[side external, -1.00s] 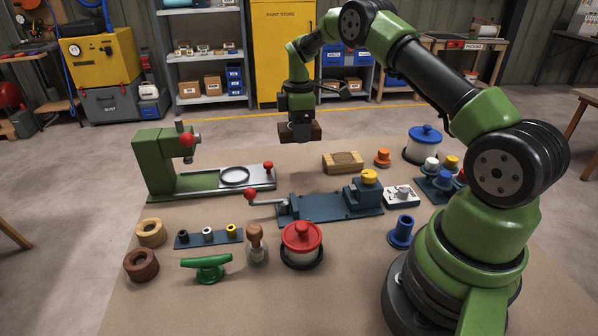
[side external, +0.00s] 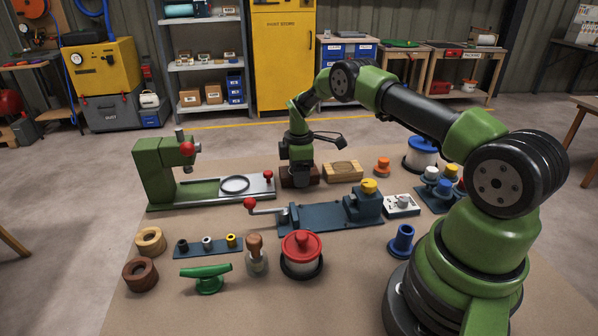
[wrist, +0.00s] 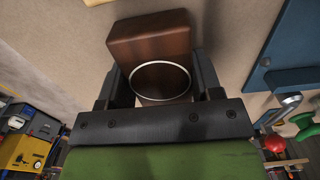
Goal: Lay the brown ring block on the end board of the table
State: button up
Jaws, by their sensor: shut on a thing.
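The brown ring block (side external: 298,181), dark wood with a pale ring on its face, is between the jaws of my gripper (side external: 298,170) near the table's far edge. In the wrist view the block (wrist: 150,35) shows between both fingers of my gripper (wrist: 160,78), its far end jutting past them. It is low over the tabletop (side external: 330,300) or touching it; I cannot tell which. It is just left of a light wooden block (side external: 342,171) with a round mark. I cannot make out a separate end board.
A green press (side external: 165,170) with a steel bed (side external: 255,186) stands left of the block. A blue vise (side external: 330,214) lies in front, its red-knobbed handle (side external: 250,204) towards the press. Several rings, pots and knobs crowd the front and right. The front middle is fairly clear.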

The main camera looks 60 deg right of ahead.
jog(key=shift+f, duration=0.1)
jog(key=o, duration=1)
jog(key=shift+c, duration=0.2)
